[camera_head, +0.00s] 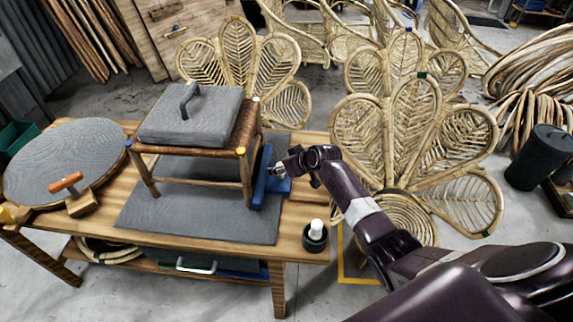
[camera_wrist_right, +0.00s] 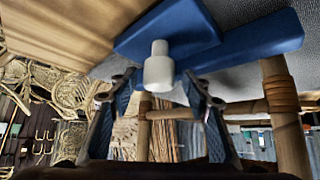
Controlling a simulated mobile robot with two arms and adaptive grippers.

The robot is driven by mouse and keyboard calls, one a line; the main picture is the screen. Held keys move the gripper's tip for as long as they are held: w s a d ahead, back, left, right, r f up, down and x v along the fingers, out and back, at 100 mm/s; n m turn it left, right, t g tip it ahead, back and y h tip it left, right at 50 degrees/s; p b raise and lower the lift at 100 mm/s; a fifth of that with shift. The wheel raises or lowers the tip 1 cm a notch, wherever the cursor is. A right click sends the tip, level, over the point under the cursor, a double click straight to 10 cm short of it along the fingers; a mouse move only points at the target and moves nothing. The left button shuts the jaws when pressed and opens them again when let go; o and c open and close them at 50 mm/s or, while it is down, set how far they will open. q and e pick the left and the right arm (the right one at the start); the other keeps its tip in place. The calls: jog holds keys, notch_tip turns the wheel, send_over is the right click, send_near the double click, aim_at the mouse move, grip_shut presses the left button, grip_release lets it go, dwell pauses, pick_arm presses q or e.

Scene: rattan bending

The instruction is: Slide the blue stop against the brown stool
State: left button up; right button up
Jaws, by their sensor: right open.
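The brown stool (camera_head: 245,128) stands on the grey mat, with a woven seat side and rattan legs. A grey pad with a dark handle (camera_head: 190,115) lies on top of it. The blue stop (camera_head: 262,180) lies on the mat beside the stool's right side. In the right wrist view the blue stop (camera_wrist_right: 180,32) shows with a pale knob (camera_wrist_right: 158,70) on it, and a stool leg (camera_wrist_right: 288,125) is to its right. Whether stop and stool touch, I cannot tell. My right gripper (camera_wrist_right: 162,88) is open, its fingers on either side of the knob. My left gripper is out of view.
The wooden bench (camera_head: 300,215) also carries a round grey disc (camera_head: 65,155), an orange-handled tool (camera_head: 75,192) and a black cup with a white top (camera_head: 316,237) near the front right. Rattan chair backs (camera_head: 410,130) stand behind my right arm.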

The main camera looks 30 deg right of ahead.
jog(key=v, duration=1.1)
jog(key=shift+s+r, duration=0.2)
jog(key=shift+r, duration=0.1)
